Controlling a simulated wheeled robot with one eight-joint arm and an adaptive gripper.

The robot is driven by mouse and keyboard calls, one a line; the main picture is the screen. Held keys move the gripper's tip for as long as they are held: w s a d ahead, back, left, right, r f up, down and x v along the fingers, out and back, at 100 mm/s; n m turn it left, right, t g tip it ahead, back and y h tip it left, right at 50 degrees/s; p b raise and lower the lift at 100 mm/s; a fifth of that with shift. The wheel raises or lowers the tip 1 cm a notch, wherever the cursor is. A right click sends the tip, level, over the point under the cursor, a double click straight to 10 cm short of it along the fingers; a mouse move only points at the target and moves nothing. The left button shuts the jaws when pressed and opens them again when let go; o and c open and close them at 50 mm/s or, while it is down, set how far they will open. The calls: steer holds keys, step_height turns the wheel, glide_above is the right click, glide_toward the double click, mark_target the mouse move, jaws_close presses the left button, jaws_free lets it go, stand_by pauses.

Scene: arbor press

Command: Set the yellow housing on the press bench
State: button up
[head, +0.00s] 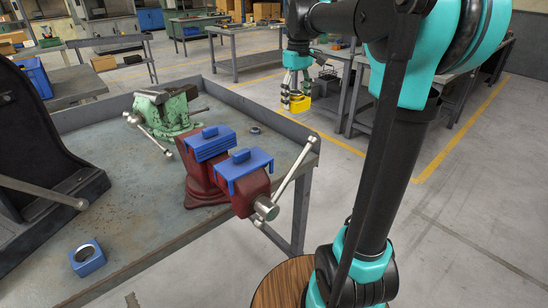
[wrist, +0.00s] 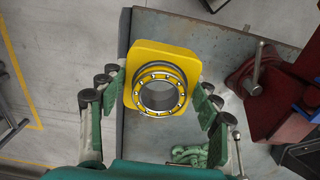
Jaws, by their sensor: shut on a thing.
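The yellow housing (head: 300,103) is a rounded block, and in the wrist view the yellow housing (wrist: 165,52) shows a ball bearing ring with an open bore in its face. My gripper (head: 296,95) is shut on it; in the wrist view the fingers of my gripper (wrist: 160,90) press its left and right sides. The housing is held in the air near the bench's far right edge. The press bench (head: 130,205) is a grey metal table with a raised rim. In the wrist view the housing overlaps the edge of the bench (wrist: 225,30).
A red vise (head: 215,180) with blue jaw covers stands at the bench's right corner, its handle sticking out. A green vise (head: 165,110) stands behind it. A black press (head: 40,140) is at left. A blue block (head: 87,258) with a ring lies at front left. The bench's middle is clear.

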mark_target(290, 157)
steer(key=f, duration=0.6)
steer(key=a+f, duration=0.1)
steer(key=f, duration=1.2)
steer(key=shift+s+a+f, duration=0.1)
steer(key=shift+s+a, duration=0.05)
steer(key=o, duration=1.4)
steer(key=shift+f, duration=0.1)
steer(key=shift+c, duration=0.2)
step_height(290, 157, up, 12)
